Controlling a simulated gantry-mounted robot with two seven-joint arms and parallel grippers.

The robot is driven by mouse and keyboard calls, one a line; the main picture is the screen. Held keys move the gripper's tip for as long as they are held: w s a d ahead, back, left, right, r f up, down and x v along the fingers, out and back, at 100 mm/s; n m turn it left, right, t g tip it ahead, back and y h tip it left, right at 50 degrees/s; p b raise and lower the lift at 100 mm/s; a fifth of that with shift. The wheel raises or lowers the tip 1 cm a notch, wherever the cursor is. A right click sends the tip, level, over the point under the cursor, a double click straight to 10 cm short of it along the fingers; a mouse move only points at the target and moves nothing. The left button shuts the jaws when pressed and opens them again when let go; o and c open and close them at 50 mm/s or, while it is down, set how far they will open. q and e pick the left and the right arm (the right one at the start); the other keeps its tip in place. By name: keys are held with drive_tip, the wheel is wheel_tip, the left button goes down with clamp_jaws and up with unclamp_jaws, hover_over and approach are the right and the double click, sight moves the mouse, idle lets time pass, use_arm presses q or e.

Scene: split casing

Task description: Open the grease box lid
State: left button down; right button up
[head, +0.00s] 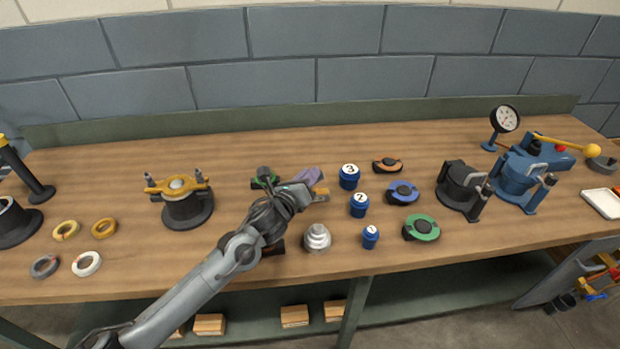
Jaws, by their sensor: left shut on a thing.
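My left gripper (304,192) is over the middle of the workbench, its arm coming in from the lower left. It is shut on a small purple piece (309,176), which looks like the grease box lid and appears tilted. The wrist hides most of what lies below, so I cannot make out the box or how far the lid is open. An orange-yellow bit (320,191) shows just right of the fingers. My right gripper is not in view.
Blue numbered pots (349,176) stand right of the gripper, with a silver stepped part (317,238) in front. A black casing with a yellow clamp (187,204) stands left. Bench room is clear between casing and arm.

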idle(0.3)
use_arm(q)
drive_tip(key=c, duration=1)
unclamp_jaws()
drive_tip(key=shift+s, duration=0.1)
drive_tip(key=p+v, duration=0.2)
drive_tip(key=v, duration=0.8)
drive_tip(key=shift+s+a, duration=0.2)
drive_tip(key=shift+s, duration=0.05)
drive_tip(key=shift+r, duration=0.1)
